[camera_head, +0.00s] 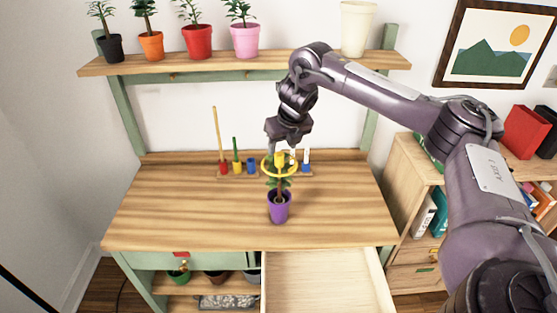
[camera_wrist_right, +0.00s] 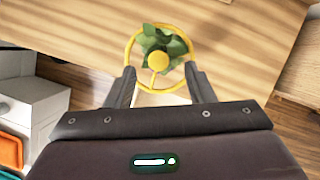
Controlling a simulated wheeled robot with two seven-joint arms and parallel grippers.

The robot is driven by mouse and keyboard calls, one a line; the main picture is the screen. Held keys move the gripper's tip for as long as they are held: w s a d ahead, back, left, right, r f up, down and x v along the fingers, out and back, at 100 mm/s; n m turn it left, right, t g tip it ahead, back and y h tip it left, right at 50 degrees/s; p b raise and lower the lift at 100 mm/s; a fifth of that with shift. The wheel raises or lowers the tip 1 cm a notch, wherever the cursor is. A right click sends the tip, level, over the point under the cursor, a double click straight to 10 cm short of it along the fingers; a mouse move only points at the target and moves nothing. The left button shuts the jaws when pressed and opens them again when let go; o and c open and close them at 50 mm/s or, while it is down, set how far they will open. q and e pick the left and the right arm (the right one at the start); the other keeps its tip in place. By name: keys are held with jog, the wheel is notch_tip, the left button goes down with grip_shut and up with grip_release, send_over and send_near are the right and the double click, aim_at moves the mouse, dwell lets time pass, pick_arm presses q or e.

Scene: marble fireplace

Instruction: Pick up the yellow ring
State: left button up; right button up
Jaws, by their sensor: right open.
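The yellow ring (camera_head: 263,166) appears around the leaves of a small plant in a purple pot (camera_head: 279,210) on the wooden table. A yellow knob (camera_head: 280,158) shows at its middle. In the right wrist view, the ring (camera_wrist_right: 191,45) encircles green leaves (camera_wrist_right: 155,42), with the knob (camera_wrist_right: 158,62) in front. My right gripper (camera_head: 281,149) is above the ring, pointing down. In the wrist view, its open fingers (camera_wrist_right: 162,84) lie either side of the ring's near part; contact is unclear. My left gripper is out of view.
A rack with coloured pegs (camera_head: 226,177) stands behind the plant. A shelf (camera_head: 150,66) with several pots hangs above. An open drawer (camera_head: 325,285) juts out at the front. The table (camera_head: 160,215) is clear left of the plant. A bookcase (camera_head: 403,165) stands at right.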

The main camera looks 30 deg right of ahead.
aim_at(279, 154)
jog(key=p+x, duration=0.2)
jog(key=x, duration=0.2)
jog(key=shift+w+f, duration=0.1)
jog(key=shift+f, duration=0.15)
jog(key=shift+w+f, duration=0.15)
jog(key=shift+f, duration=0.15)
jog(key=c, duration=1)
jog(key=shift+r, duration=0.1)
jog(key=shift+c, duration=0.2)
